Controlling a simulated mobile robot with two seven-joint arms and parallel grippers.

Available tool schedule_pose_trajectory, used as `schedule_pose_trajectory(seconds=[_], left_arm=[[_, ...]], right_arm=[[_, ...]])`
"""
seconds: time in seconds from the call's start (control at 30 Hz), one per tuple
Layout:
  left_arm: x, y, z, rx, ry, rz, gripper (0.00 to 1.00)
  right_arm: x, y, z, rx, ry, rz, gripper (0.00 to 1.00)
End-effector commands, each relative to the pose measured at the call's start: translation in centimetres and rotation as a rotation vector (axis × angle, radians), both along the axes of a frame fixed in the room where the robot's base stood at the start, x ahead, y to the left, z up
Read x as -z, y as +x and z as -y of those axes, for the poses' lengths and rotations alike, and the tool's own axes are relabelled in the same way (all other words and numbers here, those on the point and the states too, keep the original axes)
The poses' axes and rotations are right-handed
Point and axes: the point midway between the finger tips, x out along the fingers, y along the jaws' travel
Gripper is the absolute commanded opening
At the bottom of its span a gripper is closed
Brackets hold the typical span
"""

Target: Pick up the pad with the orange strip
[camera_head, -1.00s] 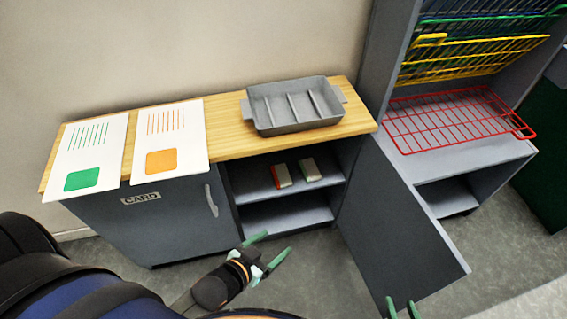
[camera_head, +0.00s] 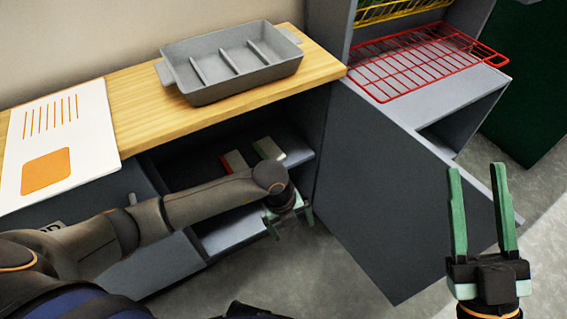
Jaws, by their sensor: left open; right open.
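The right pad (camera_head: 272,149) has a green strip. My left forearm passes in front of the shelf and hides its front left part. My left gripper (camera_head: 290,221) is open and empty, in front of the cabinet opening, below and right of the pads. My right gripper (camera_head: 476,171) is open, empty and pointing up at the right, away from the pads.
The open grey door (camera_head: 395,210) stands between my two grippers. A grey divided tray (camera_head: 225,95) sits on the wooden top (camera_head: 140,105), beside a white sheet with an orange square (camera_head: 95,125). A red wire rack (camera_head: 420,62) is on the right shelf unit.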

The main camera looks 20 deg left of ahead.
Motion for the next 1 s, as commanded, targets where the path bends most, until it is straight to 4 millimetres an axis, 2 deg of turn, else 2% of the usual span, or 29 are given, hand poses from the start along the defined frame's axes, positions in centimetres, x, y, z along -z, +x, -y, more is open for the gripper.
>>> schedule_pose_trajectory(seconds=[0.03,0.1,0.2,0.4,0.8,1.0], left_arm=[[1.3,1.9,-2.9,-0.043,0.127,0.044,1.0],[1.3,3.6,-6.2,-0.107,0.268,0.092,1.0],[0.7,5.3,-9.4,-0.182,0.405,0.15,1.0],[-0.2,7.2,-12.6,-0.242,0.494,0.192,1.0],[-0.1,12.3,-19.0,-0.24,0.489,0.189,1.0],[-0.2,13.6,-20.6,-0.237,0.487,0.189,1.0]], right_arm=[[0.4,-0.8,-0.1,-0.011,0.001,0.051,0.47],[-0.2,-1.7,-0.3,-0.024,0.001,0.107,0.47],[-0.9,-2.6,-0.5,-0.036,0.001,0.162,0.47],[-1.2,-3.2,-0.6,-0.046,0.005,0.193,0.47],[0.8,-3.1,-0.7,-0.064,0.023,0.175,0.47],[1.2,-3.1,-0.7,-0.07,0.029,0.169,0.47]])
